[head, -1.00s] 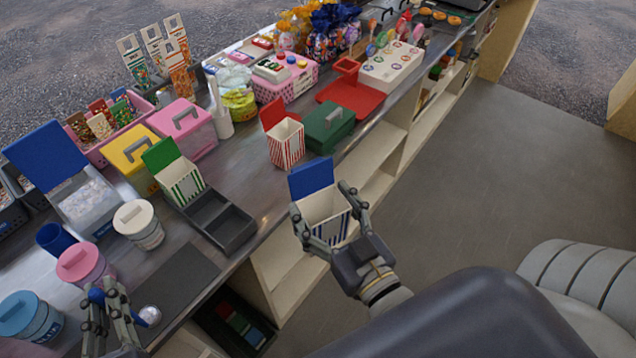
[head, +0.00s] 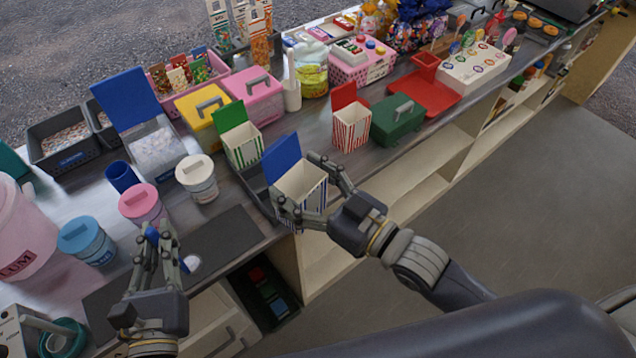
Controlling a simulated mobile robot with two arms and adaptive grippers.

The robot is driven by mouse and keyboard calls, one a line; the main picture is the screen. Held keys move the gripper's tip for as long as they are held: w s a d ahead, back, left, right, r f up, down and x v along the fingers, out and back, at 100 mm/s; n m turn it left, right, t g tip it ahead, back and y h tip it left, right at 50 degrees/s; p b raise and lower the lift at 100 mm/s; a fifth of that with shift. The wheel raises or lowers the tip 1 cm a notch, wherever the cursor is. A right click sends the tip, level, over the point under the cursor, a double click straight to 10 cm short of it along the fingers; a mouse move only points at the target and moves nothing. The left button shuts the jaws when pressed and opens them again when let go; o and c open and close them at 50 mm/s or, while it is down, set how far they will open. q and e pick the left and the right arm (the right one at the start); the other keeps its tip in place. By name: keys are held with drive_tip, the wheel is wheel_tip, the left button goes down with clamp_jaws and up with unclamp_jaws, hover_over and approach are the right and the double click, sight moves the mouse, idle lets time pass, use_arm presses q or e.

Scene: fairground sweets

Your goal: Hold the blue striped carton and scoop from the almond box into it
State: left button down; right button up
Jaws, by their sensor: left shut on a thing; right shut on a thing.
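The blue striped carton (head: 311,190) has its blue lid flap raised and its top open; no contents can be made out. My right gripper (head: 308,188) is shut on it, fingers around its sides, at the counter's front edge beside the dark grey tray. My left gripper (head: 160,236) is shut on a scoop with a blue handle and a shiny round bowl (head: 191,264), low over the dark mat. A clear box with a raised blue lid (head: 124,98) and pale contents (head: 157,148) stands behind the jars; it may be the almond box, but I cannot read its label.
A green striped carton (head: 243,148) stands behind the held carton. The dark mat (head: 225,235) has bare room.

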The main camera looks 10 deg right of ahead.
drive_tip(key=shift+w+a, duration=0.1)
drive_tip(key=shift+a, duration=0.15)
idle(0.5)
drive_tip(key=shift+w+d+r, duration=0.1)
drive_tip(key=shift+w+r, duration=0.05)
drive_tip(key=shift+r, duration=0.1)
drive_tip(key=w+d+r+m+t+h, duration=0.1)
drive_tip(key=d+m+t+h, duration=0.3)
drive_tip(key=d+m+h, duration=0.3)
drive_tip(key=d+h, duration=0.4)
drive_tip(key=d, duration=0.2)
drive_tip(key=shift+w+d+r+m, duration=0.2)
drive_tip(key=shift+w+d+m, duration=0.15)
drive_tip(key=shift+d+m, duration=0.05)
